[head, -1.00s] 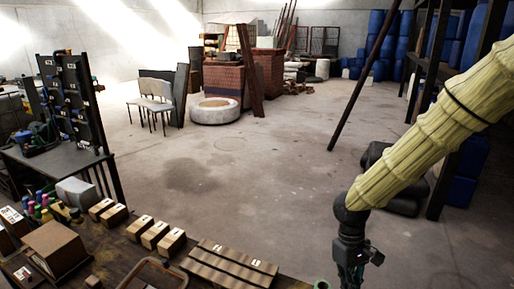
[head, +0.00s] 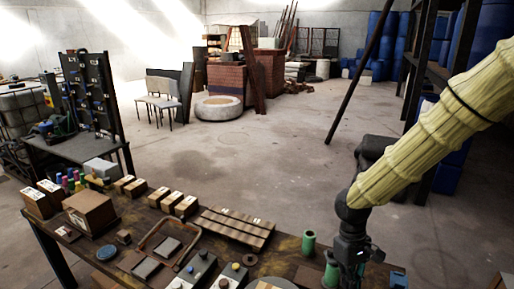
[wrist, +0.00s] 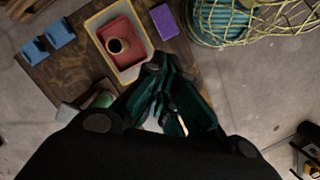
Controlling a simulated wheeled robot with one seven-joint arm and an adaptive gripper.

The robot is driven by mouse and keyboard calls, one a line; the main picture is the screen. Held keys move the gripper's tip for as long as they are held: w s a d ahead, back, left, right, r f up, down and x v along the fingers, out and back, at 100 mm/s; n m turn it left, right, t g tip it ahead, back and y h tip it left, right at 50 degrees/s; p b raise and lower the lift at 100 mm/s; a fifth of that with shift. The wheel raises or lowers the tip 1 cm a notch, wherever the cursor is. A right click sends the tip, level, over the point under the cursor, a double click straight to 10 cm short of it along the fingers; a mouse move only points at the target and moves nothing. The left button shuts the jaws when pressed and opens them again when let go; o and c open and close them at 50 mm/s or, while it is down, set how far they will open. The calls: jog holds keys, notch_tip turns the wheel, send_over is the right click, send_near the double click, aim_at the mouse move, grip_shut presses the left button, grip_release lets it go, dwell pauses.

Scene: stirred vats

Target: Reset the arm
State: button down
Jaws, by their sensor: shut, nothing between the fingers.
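My arm, in a pale yellow sleeve (head: 425,140), reaches down from the upper right in the head view. My gripper (wrist: 158,112) points down in the wrist view, its dark green fingers together and empty. In the head view its black wrist hangs over the right part of the wooden table (head: 130,262), and the fingertips are cut off or hidden at the bottom edge. No object is held.
The wrist view shows a pale tray (wrist: 98,22) with a red container (wrist: 128,62), blue blocks (wrist: 61,33) and a netted teal bundle (wrist: 222,22). Open floor (head: 270,165) lies beyond.

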jog(key=s+a+f+m+y+b, duration=0.15)
jog(key=s+f, duration=0.25)
jog(key=f, duration=0.4)
jog(key=s+a+f+y+b, duration=0.1)
jog(key=s+a+f, duration=0.25)
jog(key=f, duration=0.45)
jog(key=s+a+f+m+y+b, duration=0.1)
jog(key=s+f, duration=0.4)
jog(key=f, duration=0.3)
jog(key=s+d+f+m+t+h+b, duration=0.2)
jog(key=s+d+f+b, duration=0.1)
jog(key=s+f, duration=1)
jog(key=shift+s+d+f+t+b, duration=0.25)
jog(key=shift+d+f+t+b, duration=0.1)
jog(key=shift+d+f, duration=0.3)
jog(key=shift+a+h, duration=0.1)
jog(key=shift+h, duration=0.15)
